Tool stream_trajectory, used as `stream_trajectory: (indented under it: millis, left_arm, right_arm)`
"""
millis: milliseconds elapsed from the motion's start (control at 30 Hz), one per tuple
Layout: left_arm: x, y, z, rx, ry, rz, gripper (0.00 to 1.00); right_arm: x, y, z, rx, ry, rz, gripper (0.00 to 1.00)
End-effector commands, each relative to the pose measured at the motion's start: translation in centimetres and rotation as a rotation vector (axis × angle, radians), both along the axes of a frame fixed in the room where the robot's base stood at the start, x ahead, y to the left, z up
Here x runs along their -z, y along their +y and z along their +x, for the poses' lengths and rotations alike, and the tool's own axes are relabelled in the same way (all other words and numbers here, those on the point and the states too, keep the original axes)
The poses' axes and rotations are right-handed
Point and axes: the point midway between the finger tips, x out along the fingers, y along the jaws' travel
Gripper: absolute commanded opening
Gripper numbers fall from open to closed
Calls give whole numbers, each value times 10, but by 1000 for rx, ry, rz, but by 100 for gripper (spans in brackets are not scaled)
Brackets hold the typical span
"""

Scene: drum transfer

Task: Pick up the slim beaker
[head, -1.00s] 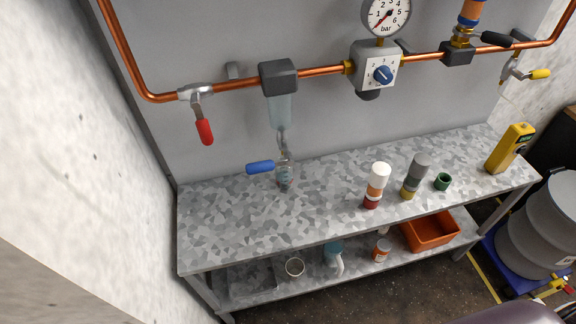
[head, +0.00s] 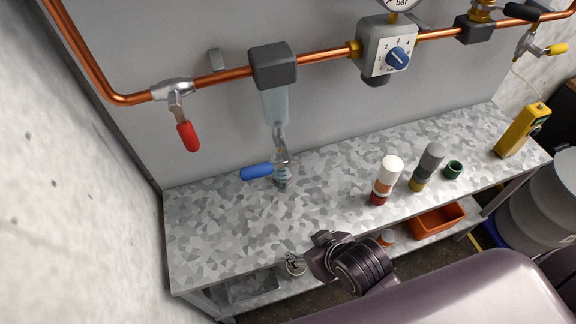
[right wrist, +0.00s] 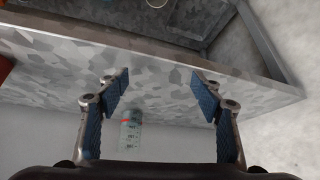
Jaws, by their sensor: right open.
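The slim beaker (head: 282,177) is a small clear vessel standing upright on the grey mottled bench (head: 225,225), near the wall and below the clear filter bowl (head: 276,106). In the right wrist view, a clear cylinder with green and red marks, apparently the beaker (right wrist: 131,132), shows between the fingers, nearer the left one. My right gripper (head: 308,250) is at the bench's front edge, apart from the beaker. Its blue-padded fingers are open and empty in the right wrist view (right wrist: 161,95). My left gripper is not in view.
A white-capped bottle (head: 386,180), a grey-capped bottle (head: 427,167), a green cup (head: 454,169) and a yellow meter (head: 522,130) stand to the right. A copper pipe (head: 325,61) with a red handle (head: 187,135) runs above. The bench's left part is clear.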

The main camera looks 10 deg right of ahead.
Motion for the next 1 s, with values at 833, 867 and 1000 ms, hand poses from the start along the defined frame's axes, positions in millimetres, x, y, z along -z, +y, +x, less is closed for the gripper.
stream_trajectory:
  millis: [833, 867, 1000]
  left_arm:
    - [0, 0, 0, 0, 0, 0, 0]
    - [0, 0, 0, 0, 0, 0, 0]
    - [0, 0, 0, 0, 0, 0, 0]
  right_arm:
    - [-31, 11, 146, -144, -733, 313, 60]
    - [-34, 6, 150, -140, -762, 321, 60]
    - [-48, -18, 160, -125, -872, 341, 60]
